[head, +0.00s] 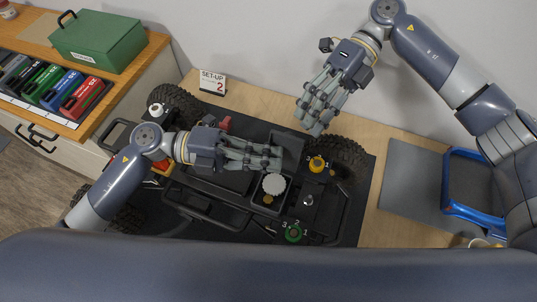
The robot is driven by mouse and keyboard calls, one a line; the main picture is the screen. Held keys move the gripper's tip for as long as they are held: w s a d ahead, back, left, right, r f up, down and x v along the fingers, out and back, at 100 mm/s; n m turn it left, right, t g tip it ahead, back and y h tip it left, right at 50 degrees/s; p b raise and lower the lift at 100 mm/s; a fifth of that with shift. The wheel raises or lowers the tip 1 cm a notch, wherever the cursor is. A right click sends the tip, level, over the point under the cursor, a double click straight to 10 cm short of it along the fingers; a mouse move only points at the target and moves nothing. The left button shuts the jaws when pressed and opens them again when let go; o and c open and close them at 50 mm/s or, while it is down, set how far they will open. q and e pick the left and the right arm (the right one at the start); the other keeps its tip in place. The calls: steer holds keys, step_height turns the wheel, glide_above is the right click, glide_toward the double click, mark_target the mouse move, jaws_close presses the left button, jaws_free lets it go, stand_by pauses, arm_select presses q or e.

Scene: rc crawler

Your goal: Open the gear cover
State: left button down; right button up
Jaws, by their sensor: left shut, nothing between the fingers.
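The black crawler (222,206) lies on the table with its wheels at the corners. A pale toothed gear (274,184) is exposed in its middle right part. A dark, box-like panel (289,143) stands just above the gear; it may be the gear cover, raised, but I cannot tell for sure. My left gripper (273,158) is shut and empty, with its fingertips over the crawler beside this panel; contact is unclear. My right gripper (313,125) hangs above the crawler's upper right wheel, fingers pointing down; its opening is unclear.
Coloured cases (60,88) and a green box (97,40) are on the left cabinet. A "SET-UP 2" sign (212,82) stands at the back. A blue-framed tray (448,205) lies at right.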

arm_select(q)
steer(key=shift+s, duration=0.1)
steer(key=shift+a, duration=0.15)
steer(key=a, duration=0.7)
steer(key=w+a, duration=0.1)
steer(key=a, duration=0.3)
steer(key=shift+a+r, duration=0.3)
steer(key=shift+r, duration=0.1)
arm_select(e)
steer(key=v, duration=0.7)
arm_select(q)
steer(key=shift+s+f, duration=0.1)
arm_select(e)
steer(key=shift+s+f, duration=0.1)
steer(key=shift+s, duration=0.05)
